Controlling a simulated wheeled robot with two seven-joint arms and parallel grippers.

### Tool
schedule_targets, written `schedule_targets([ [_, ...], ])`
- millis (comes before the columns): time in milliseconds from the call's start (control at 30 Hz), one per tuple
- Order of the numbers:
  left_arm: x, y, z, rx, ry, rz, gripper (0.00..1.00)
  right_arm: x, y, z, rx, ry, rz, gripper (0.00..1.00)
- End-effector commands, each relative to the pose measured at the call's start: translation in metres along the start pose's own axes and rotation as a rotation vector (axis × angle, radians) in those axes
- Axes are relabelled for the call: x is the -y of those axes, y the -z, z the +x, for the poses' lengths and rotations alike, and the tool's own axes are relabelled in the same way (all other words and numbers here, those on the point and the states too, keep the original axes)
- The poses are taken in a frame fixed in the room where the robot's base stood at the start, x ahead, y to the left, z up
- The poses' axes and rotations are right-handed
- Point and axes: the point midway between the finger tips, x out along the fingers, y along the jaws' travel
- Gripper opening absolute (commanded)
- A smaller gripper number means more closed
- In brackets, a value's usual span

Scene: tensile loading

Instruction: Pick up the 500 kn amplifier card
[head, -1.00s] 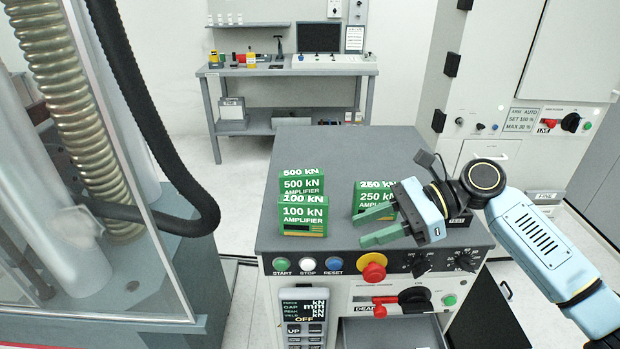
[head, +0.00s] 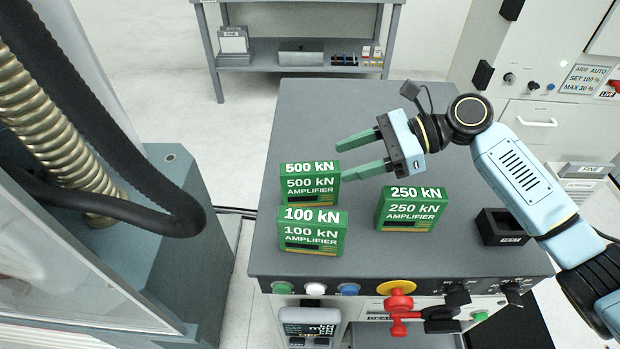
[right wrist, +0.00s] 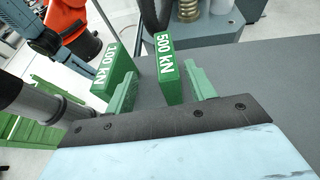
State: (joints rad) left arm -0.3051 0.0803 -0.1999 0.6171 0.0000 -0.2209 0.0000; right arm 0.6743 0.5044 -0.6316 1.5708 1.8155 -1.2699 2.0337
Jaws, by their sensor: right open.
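The green 500 kN amplifier card (head: 310,184) stands upright on the grey cabinet top, at the left. My right gripper (head: 343,160) is open and empty, at the right of this card, with its fingers pointing left toward it. In the right wrist view the 500 kN card (right wrist: 168,68) shows between the two green fingers, near their tips. I cannot tell whether they touch it. The 100 kN card (head: 313,232) stands just in front of it and the 250 kN card (head: 411,210) to the right. My left gripper is not in the head view.
A small black open holder (head: 500,228) sits at the right of the cabinet top (head: 330,110). A red knob (head: 398,303) and buttons line the front edge. A machine with a black hose (head: 130,215) stands at the left. The cabinet top's back is clear.

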Motion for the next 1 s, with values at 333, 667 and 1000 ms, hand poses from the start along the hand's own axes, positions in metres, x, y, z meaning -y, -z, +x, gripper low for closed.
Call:
schedule_targets([
  [333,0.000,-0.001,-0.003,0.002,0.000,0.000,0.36,0.001,-0.001,0.033,0.000,0.000,0.001,0.55],
  [667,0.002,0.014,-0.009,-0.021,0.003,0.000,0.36,0.006,-0.004,0.075,0.000,-0.001,0.001,0.55],
  [1000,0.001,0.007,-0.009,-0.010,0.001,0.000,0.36,0.006,-0.003,0.082,0.000,0.001,0.001,0.47],
])
